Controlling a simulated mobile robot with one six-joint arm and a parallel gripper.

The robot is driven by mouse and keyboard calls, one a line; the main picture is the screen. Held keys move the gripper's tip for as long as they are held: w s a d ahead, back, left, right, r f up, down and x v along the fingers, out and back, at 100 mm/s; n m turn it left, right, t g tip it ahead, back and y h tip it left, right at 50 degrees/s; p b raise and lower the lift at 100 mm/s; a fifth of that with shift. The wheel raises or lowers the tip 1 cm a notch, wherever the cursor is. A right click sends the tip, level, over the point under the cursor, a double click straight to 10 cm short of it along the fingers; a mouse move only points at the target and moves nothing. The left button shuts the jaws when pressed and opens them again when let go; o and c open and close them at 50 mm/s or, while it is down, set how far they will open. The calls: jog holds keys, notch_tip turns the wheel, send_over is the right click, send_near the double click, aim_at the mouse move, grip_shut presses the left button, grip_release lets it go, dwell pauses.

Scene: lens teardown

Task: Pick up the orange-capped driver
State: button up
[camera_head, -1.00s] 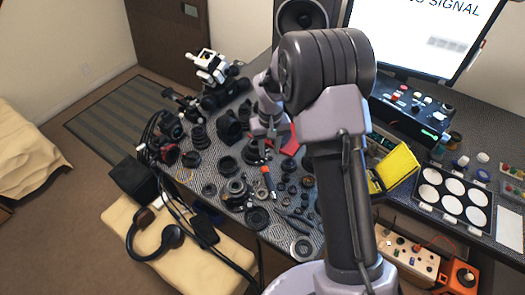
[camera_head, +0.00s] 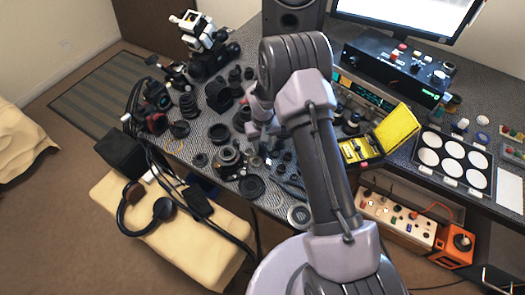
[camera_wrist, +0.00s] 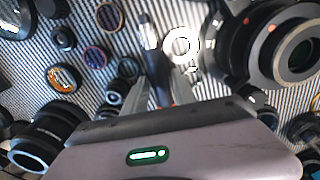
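The orange-capped driver (camera_wrist: 157,66) shows in the wrist view as a dark shaft with a pale end at the top and a bit of orange-red low down, running between my fingers. My gripper (camera_wrist: 160,80) has its two fingers apart, one on each side of the driver. They look open around it, with no clear grip visible. In the head view my gripper (camera_head: 263,142) is low over the crowded parts on the bench, and my arm hides the driver there.
Lens parts crowd around the fingers: a large black lens (camera_wrist: 285,45) at right, another (camera_wrist: 45,135) at lower left, and a bright metal ring (camera_wrist: 181,43) beside the driver. A yellow case (camera_head: 397,128) and a tray of white discs (camera_head: 452,160) lie to the right.

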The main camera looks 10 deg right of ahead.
jog(key=shift+r, duration=0.15)
grip_shut()
dwell(0.4)
